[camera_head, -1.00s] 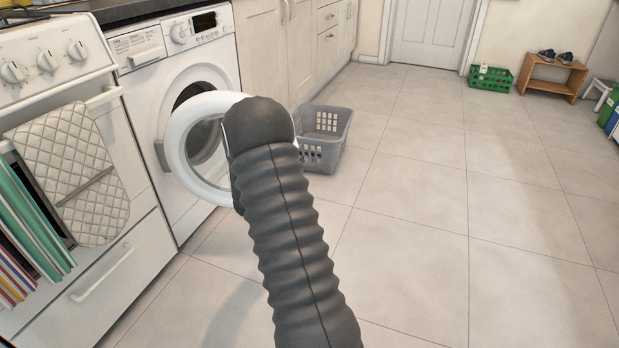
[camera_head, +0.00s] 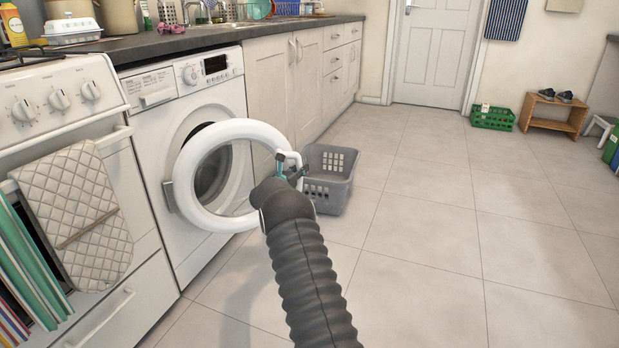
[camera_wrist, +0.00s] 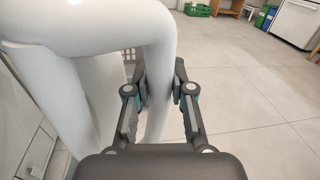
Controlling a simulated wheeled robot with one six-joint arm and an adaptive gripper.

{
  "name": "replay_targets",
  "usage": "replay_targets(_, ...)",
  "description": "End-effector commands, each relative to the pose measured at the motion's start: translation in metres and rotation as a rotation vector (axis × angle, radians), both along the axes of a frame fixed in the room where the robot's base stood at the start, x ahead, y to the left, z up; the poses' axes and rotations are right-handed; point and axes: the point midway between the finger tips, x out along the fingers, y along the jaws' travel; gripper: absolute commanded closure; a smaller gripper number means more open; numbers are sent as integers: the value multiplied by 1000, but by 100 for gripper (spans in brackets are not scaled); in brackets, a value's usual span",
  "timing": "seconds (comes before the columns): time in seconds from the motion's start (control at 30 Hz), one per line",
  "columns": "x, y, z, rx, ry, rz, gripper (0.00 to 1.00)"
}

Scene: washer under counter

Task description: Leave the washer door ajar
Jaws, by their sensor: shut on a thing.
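The white washer (camera_head: 152,128) stands under the counter, left of centre in the head view. Its round door (camera_head: 240,128) is open, hinged at its left, with the dark drum opening (camera_head: 207,178) showing behind it. My arm hides part of the door's lower right.
A grey laundry basket (camera_head: 328,192) stands on the floor close behind my gripper. A white cooker (camera_head: 75,120) with a hanging oven mitt (camera_head: 80,205) is to the left. Cupboards (camera_head: 272,80) run behind the washer. The tiled floor (camera_head: 430,240) to the right is clear.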

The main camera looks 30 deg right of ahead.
Motion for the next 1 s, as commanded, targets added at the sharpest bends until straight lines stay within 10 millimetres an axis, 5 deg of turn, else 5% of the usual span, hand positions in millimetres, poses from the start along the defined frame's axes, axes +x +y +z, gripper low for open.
replay_targets(0.4, 56, -3, -2, -3, 4, 101, 100)
replay_targets(1.0, 74, -8, -2, -1, 5, 143, 100)
